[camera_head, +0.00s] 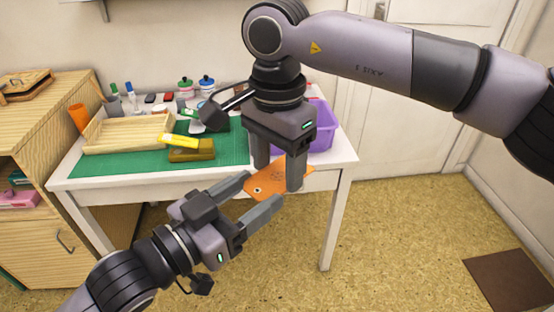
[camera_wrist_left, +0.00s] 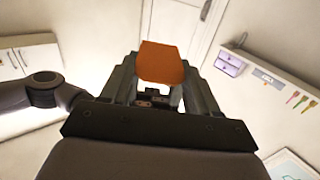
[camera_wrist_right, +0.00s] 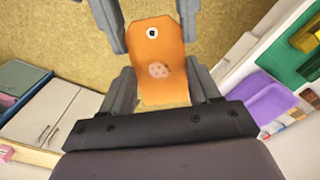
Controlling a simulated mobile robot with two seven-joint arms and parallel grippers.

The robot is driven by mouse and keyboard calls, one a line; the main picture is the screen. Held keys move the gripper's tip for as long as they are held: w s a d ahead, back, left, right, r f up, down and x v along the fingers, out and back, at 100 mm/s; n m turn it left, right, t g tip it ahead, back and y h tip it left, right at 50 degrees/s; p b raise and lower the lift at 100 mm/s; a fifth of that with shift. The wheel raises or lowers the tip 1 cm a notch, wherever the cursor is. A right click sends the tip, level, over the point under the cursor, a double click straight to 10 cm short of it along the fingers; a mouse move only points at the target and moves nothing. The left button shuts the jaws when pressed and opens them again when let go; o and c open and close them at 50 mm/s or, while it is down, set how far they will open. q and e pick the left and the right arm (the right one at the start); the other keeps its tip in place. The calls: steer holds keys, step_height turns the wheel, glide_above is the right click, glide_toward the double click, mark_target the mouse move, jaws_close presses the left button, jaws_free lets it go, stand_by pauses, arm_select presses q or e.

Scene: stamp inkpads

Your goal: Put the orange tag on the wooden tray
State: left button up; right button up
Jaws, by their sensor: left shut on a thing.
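The orange tag (camera_head: 268,186) is held in the air in front of the table, with its eyelet end toward my left gripper (camera_head: 265,190). My left gripper is shut on the tag by its sides. My right gripper (camera_head: 280,178) comes down from above with its fingers on both sides of the tag's far end; I cannot tell whether they press on it. The tag also shows in the left wrist view (camera_wrist_left: 162,62) and, with eyelet and a printed mark, in the right wrist view (camera_wrist_right: 157,50). The wooden tray (camera_head: 125,149) stands at the table's left and looks empty.
A green mat (camera_head: 110,167) lies on the white table, with a yellow item (camera_head: 178,140) and an olive block (camera_head: 192,154) on it. A purple bin (camera_head: 323,125) stands at the right. Bottles and an orange cup (camera_head: 78,118) are near the tray. A wooden cabinet (camera_head: 40,180) is left.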

arm_select(q)
steer(key=o, duration=1.1)
